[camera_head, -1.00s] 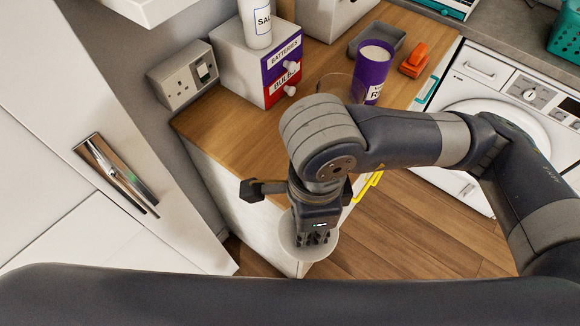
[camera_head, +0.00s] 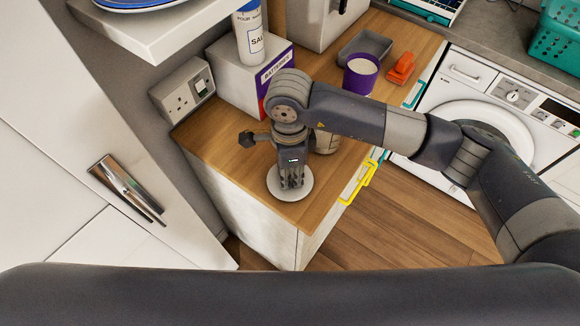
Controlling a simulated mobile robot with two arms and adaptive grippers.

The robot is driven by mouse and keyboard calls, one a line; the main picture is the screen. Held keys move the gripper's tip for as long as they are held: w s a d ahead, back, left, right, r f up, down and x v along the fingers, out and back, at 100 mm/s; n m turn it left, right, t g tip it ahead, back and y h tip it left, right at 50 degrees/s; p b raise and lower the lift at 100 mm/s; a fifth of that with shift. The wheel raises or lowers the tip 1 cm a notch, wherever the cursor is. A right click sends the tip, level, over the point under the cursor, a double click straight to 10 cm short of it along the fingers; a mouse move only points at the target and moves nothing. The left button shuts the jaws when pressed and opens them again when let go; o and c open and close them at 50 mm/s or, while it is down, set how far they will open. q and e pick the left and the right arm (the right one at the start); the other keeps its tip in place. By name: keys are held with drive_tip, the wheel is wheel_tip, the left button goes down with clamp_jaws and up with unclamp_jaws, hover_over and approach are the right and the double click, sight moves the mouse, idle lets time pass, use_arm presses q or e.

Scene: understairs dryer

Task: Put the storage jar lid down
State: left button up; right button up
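The storage jar lid, a pale round disc (camera_head: 273,186), is under my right gripper (camera_head: 291,184) at the front of the wooden counter (camera_head: 222,150). The gripper points down with its fingertips at the middle of the lid, shut on it. I cannot tell whether the lid touches the wood or is slightly above it. A purple jar (camera_head: 358,80) with an open top and white contents stands farther back, partly behind my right arm. My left gripper is not in view.
A white drawer box labelled batteries (camera_head: 238,88) carries a white salt container (camera_head: 251,40). A grey tray (camera_head: 366,45) and an orange object (camera_head: 401,68) stand at the back. A partly hidden clear container (camera_head: 327,143) is close behind the gripper. Bare wood lies left of the lid.

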drive_tip(key=shift+f, duration=0.2)
drive_tip(key=shift+f+b, duration=0.2)
drive_tip(key=shift+b, duration=0.15)
drive_tip(key=o, duration=1)
drive_tip(key=shift+r, duration=0.1)
drive_tip(key=shift+o, duration=0.2)
